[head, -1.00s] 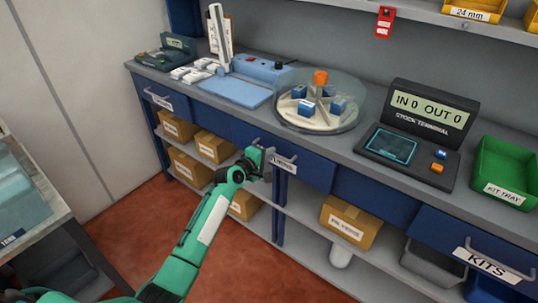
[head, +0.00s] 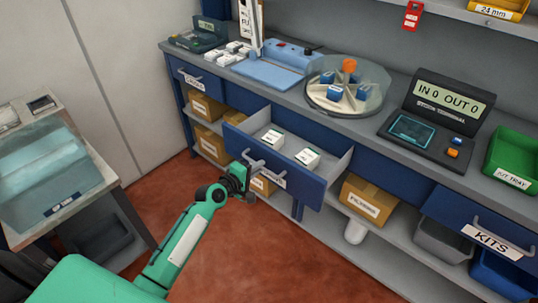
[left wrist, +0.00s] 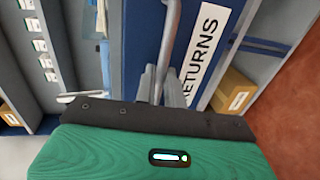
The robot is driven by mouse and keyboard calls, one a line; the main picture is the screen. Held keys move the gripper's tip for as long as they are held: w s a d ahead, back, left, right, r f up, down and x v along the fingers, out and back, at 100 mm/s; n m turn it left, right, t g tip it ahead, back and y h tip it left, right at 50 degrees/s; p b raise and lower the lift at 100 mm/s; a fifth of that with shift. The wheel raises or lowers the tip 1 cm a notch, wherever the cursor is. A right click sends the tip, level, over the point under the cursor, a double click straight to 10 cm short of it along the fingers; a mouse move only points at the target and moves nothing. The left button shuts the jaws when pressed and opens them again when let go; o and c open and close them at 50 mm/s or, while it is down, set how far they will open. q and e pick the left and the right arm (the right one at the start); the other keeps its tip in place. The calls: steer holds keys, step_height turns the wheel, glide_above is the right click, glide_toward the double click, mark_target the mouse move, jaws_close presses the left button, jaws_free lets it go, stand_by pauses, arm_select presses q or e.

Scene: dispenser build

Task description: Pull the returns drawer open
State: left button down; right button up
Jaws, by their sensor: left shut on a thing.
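The returns drawer (head: 305,184) is blue-fronted and stands well out from the counter, its grey inside showing. Two small white boxes (head: 307,157) lie in it. Its bar handle (left wrist: 171,35) and white RETURNS label (left wrist: 212,50) fill the middle of the left wrist view. My left gripper (head: 250,168) is at the drawer front, shut on the handle; it also shows in the left wrist view (left wrist: 160,85). The arm partly hides the label in the head view. My right gripper is not in view.
On the counter are a round carousel (head: 345,95), a stock terminal (head: 428,120) and a green kit tray (head: 512,160). Cardboard boxes (head: 368,200) sit on the shelf below. A side table (head: 105,180) with a clear bin stands left. Red floor is open before the drawer.

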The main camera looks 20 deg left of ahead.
arm_select(q)
steer(key=f+v, duration=0.1)
steer(key=v, duration=0.5)
steer(key=shift+s, duration=0.2)
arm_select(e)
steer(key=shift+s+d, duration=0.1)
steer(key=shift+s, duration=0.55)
arm_select(q)
steer(key=shift+a+f, duration=0.1)
steer(key=shift+f, duration=0.05)
steer(key=c, duration=1.5)
jaws_free()
